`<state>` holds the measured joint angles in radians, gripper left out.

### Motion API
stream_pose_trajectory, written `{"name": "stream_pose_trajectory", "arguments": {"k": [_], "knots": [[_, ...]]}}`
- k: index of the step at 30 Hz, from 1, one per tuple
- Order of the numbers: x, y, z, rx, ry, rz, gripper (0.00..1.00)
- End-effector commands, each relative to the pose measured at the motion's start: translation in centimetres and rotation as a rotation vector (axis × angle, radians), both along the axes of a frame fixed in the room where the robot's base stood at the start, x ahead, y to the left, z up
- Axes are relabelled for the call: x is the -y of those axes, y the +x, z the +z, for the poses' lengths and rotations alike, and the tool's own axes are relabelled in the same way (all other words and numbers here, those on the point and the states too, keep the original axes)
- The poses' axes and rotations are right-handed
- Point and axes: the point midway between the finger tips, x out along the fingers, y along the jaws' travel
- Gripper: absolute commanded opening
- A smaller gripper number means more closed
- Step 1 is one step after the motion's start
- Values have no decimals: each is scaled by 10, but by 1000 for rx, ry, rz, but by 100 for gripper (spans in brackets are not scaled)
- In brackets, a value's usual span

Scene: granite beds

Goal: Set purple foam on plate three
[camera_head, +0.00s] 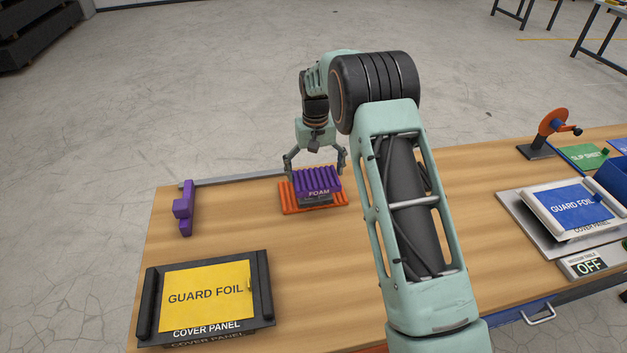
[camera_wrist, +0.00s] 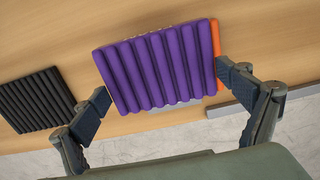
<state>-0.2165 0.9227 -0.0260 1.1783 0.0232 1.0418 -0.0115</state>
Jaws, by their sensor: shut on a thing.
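The purple ribbed foam (camera_head: 318,181), marked "FOAM", is between the two fingers of my gripper (camera_head: 316,170), near the table's far edge. In the wrist view the purple foam (camera_wrist: 160,68) fills the space between the fingers, and my gripper (camera_wrist: 163,88) is shut on its sides. An orange ribbed piece (camera_head: 289,201) lies on the table below the foam and shows around it. I cannot tell whether the two touch. A black ribbed piece (camera_wrist: 35,100) lies apart at the left in the wrist view. No plate with a readable number three shows.
A purple bracket-like part (camera_head: 184,208) stands left of the foam. A black-framed yellow guard foil panel (camera_head: 208,291) lies front left. A blue guard foil panel (camera_head: 569,208) and an orange-wheeled device (camera_head: 553,124) are at right. My arm hides the table's middle.

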Motion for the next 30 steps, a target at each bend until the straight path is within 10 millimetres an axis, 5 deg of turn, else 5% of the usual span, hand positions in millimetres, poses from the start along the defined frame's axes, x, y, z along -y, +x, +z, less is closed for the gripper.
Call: {"name": "stream_pose_trajectory", "arguments": {"k": [11,22,23,24,30], "knots": [[-5,4,-36,-1,0,0,76],[-5,4,-42,1,0,0,76],[-5,4,-42,1,0,0,94],[-5,4,-41,1,0,0,99],[-5,4,-41,1,0,0,100]]}}
